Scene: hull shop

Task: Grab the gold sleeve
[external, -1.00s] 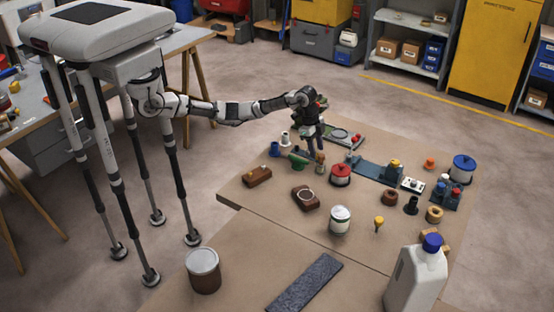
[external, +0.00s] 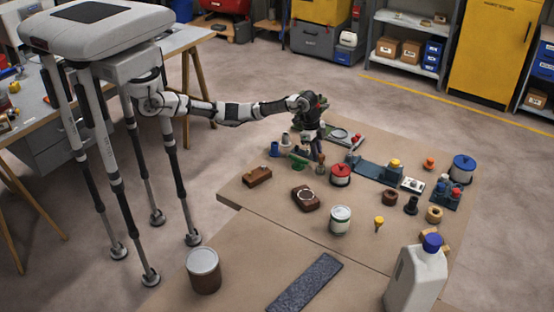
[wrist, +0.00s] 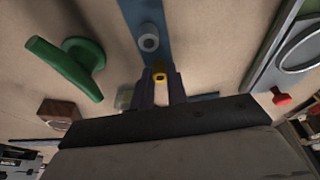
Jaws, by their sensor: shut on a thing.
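The gold sleeve (wrist: 159,69) shows in the wrist view as a small yellow-gold piece with a dark opening. It sits between the tips of my gripper (wrist: 159,79), which is shut on it. In the external view my gripper (external: 315,154) points down low over the far left part of the board, just left of a red-lidded pot. The sleeve is too small there to make out clearly. Whether it touches the board cannot be told.
A green handle (wrist: 70,68) lies close by on the left. A red knob (wrist: 281,97) and a grey tray (wrist: 262,82) are on the right.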

